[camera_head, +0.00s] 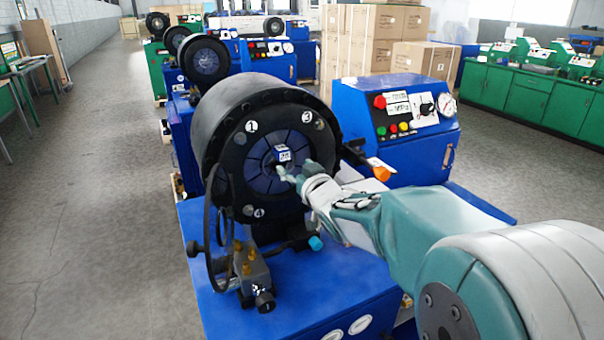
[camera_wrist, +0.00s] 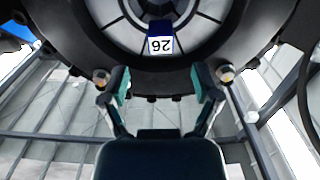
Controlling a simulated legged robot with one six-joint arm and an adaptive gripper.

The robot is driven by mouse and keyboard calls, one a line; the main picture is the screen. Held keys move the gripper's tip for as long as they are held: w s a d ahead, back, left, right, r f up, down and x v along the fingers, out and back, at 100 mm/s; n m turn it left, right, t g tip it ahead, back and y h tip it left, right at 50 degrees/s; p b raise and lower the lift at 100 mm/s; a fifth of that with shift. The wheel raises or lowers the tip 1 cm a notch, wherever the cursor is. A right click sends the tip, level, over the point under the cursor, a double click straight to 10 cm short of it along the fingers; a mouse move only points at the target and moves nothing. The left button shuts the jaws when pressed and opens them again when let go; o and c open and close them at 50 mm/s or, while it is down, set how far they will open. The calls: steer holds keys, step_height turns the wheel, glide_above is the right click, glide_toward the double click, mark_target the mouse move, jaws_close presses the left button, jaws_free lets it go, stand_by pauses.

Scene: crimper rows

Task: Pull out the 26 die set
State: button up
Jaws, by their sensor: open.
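The 26 die set sits in the round black crimper head (camera_head: 225,118). Its tag (camera_head: 283,155), blue with a white face, is at the centre of the ring of dies. In the wrist view the tag (camera_wrist: 161,44) reads 26 upside down, above and between my fingers. My gripper (camera_head: 290,172) is in front of the head, just below and right of the tag. In the wrist view my gripper (camera_wrist: 158,85) is open with nothing between its fingertips. The tag appears beyond the fingertips, and I see no contact.
A hose and valve block (camera_head: 252,272) stand at the front of the blue base (camera_head: 330,285). An orange-tipped part (camera_head: 381,174) juts out right of the head. A blue control box (camera_head: 405,125) stands behind. More crimpers (camera_head: 203,60) line up at the back; the left floor is clear.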

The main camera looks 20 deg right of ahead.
mark_target(285, 155)
steer(key=w, duration=0.1)
steer(key=w+a, duration=0.1)
steer(key=shift+w, duration=1.95)
steer(key=shift+w+a, duration=0.25)
steer(key=shift+w, duration=0.15)
jaws_close()
steer(key=shift+r, duration=0.3)
steer(key=s+d, duration=0.2)
steer(key=s, duration=0.7)
steer(key=shift+s, duration=0.15)
